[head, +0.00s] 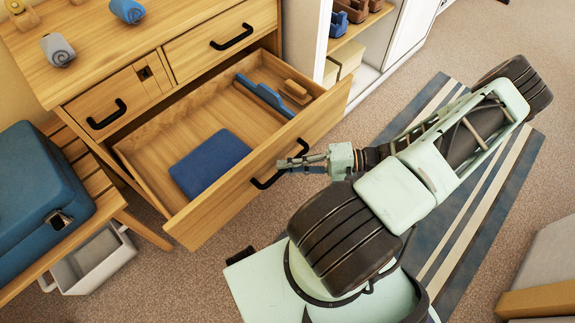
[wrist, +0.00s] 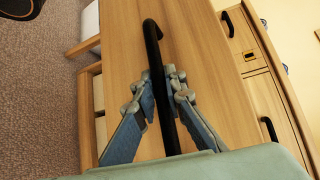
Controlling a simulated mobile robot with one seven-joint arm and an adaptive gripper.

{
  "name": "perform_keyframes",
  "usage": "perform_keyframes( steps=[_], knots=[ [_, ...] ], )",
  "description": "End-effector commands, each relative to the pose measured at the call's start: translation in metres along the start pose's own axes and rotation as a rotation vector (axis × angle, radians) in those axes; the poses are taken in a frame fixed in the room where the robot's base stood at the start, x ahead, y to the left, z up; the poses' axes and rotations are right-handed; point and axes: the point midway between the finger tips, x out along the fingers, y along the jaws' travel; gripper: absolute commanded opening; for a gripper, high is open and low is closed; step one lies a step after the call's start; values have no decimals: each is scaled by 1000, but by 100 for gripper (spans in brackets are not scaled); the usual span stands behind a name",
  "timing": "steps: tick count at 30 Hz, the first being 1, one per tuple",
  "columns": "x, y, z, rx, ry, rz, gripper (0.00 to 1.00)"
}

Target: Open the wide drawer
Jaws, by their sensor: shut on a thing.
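The wide drawer (head: 232,190) is the lower drawer of a wooden dresser, and it stands pulled well out. Its front also shows in the wrist view (wrist: 205,85). Its black bar handle (head: 262,184) is on the front panel; in the wrist view the handle (wrist: 152,40) runs between my fingers. My gripper (head: 292,163) is at the handle and shut on it, with one finger on each side (wrist: 166,85). Inside the drawer lie a blue folded item (head: 209,163), a long blue object (head: 263,95) and a wooden-backed brush (head: 297,92).
Two shut smaller drawers with black handles (head: 232,37) (head: 106,115) are above. A slatted bench (head: 122,202) with a blue case (head: 38,195) stands left, a grey bin (head: 92,260) below it. A white shelf unit (head: 312,35) stands right of the dresser.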

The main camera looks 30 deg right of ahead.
Motion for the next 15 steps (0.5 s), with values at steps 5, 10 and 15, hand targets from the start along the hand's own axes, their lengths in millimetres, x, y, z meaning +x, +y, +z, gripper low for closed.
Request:
perform_keyframes(
  steps=[5,10,15],
  knots=[
    [0,0,-1,-1,1,0,24],
    [0,0,-1,0,1,0,28],
    [-1,0,-1,0,1,0,28]
  ],
)
